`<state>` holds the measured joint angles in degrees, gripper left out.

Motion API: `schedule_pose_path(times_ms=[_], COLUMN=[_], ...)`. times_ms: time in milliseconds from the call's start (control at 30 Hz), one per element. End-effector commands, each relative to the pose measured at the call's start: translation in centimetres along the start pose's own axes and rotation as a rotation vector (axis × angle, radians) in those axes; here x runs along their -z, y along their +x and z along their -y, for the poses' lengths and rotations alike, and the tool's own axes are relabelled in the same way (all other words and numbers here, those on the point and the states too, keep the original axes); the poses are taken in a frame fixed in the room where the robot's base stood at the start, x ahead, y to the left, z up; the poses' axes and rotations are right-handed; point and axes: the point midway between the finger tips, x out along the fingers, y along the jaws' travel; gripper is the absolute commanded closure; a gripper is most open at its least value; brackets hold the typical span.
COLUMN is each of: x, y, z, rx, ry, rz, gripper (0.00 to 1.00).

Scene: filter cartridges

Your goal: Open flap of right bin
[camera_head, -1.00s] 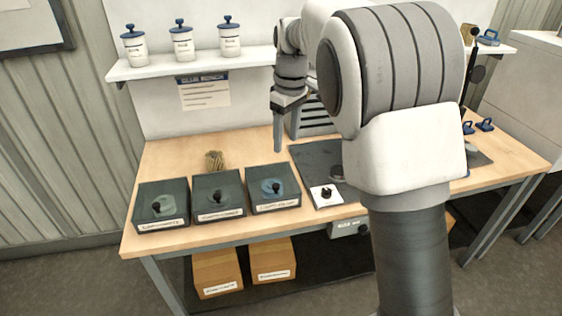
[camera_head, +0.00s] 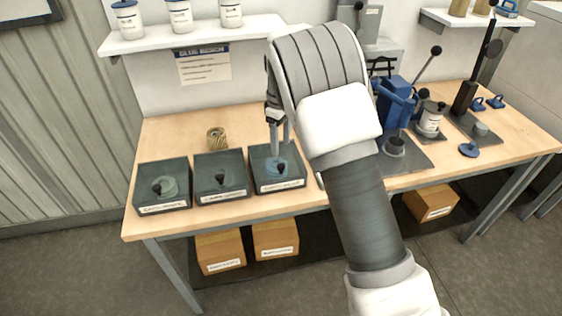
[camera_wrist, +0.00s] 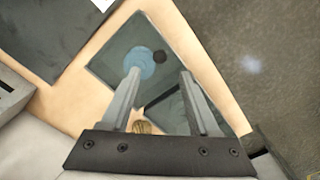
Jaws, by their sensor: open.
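The right bin (camera_head: 261,182) is the rightmost of three dark, labelled boxes along the table's front left. Its flap looks closed, with a black knob (camera_head: 282,168) on top and a round blue shape under or on it. My gripper (camera_head: 279,151) is open and empty, its fingers pointing down just above this bin. In the wrist view the fingers (camera_wrist: 160,74) are spread, with the right bin (camera_wrist: 185,45) beyond them. The black knob (camera_wrist: 158,57) shows between the fingertips, and the left finger overlaps the blue disc (camera_wrist: 139,62). Contact with the knob cannot be told.
The middle bin (camera_head: 205,186) and left bin (camera_head: 143,191) stand to the left. A tan ribbed cartridge (camera_head: 217,139) lies behind the middle bin. A shelf (camera_head: 190,35) hangs above.

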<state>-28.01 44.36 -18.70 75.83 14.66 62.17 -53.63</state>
Motion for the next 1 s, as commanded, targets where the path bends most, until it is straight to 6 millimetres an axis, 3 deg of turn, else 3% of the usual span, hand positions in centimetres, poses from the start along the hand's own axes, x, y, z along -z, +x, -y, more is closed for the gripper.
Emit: schedule_pose_path(times_ms=[200,400,800,1000], x=[0.0,0.0,0.0,0.0], y=[4.6,7.2,7.9,7.9], z=[0.0,0.0,0.0,0.0], rx=[0.002,0.001,0.000,0.000], ry=[0.001,0.000,0.001,0.001], rz=[0.002,0.002,-0.001,0.000], gripper=[0.38,0.38,0.38,0.73])
